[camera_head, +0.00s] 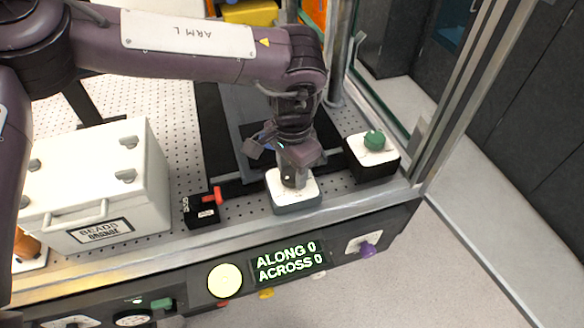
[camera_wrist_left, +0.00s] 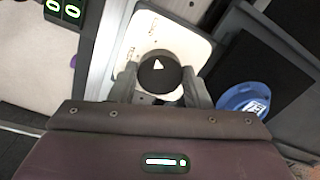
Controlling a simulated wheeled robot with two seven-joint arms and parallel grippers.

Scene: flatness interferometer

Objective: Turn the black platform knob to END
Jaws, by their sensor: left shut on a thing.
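The black platform knob (camera_wrist_left: 160,72) shows in the left wrist view as a round black cap with a white pointer mark, on a white-topped box. In the head view the white-topped box (camera_head: 297,203) stands near the front edge of the perforated table, and my gripper mostly hides the knob. My left gripper (camera_head: 291,178) comes down on it from above. In the left wrist view its fingers (camera_wrist_left: 163,88) are on both sides of the knob, shut on it. The labels around the knob are too small to read. My right gripper is not in view.
A green knob (camera_head: 374,140) on a black box (camera_head: 372,172) stands to the right. A small black box with a red lever (camera_head: 212,196) is to the left, near a white case (camera_head: 97,185). The front display (camera_head: 287,262) reads ALONG 0, ACROSS 0. A metal frame post (camera_head: 465,95) rises at right.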

